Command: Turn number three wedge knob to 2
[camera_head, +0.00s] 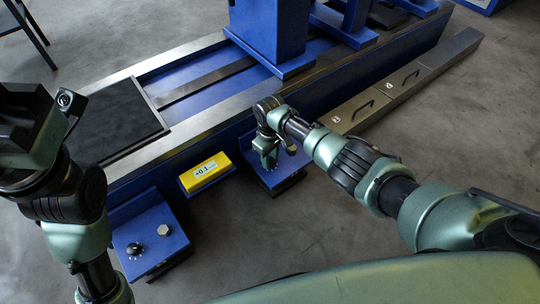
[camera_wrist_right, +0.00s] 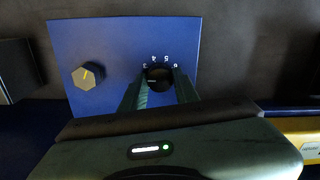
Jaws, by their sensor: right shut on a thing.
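My right gripper (camera_head: 268,158) reaches down over a blue control box (camera_head: 289,178) on the side of the blue machine. In the right wrist view, its two fingers (camera_wrist_right: 159,84) are shut on a round black knob (camera_wrist_right: 158,73) on the blue panel (camera_wrist_right: 120,45). White digits, among them 3, 4, 5 and 6, show upside down around the knob. The fingers hide part of the dial, and I cannot read the setting.
A second blue box with a dark knob (camera_head: 134,249) and a hexagonal knob (camera_head: 163,230) is at lower left. A yellow display (camera_head: 205,172) reading about +0.1 sits between the boxes. Drawers with handles (camera_head: 363,111) line the right. Grey floor is open in front.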

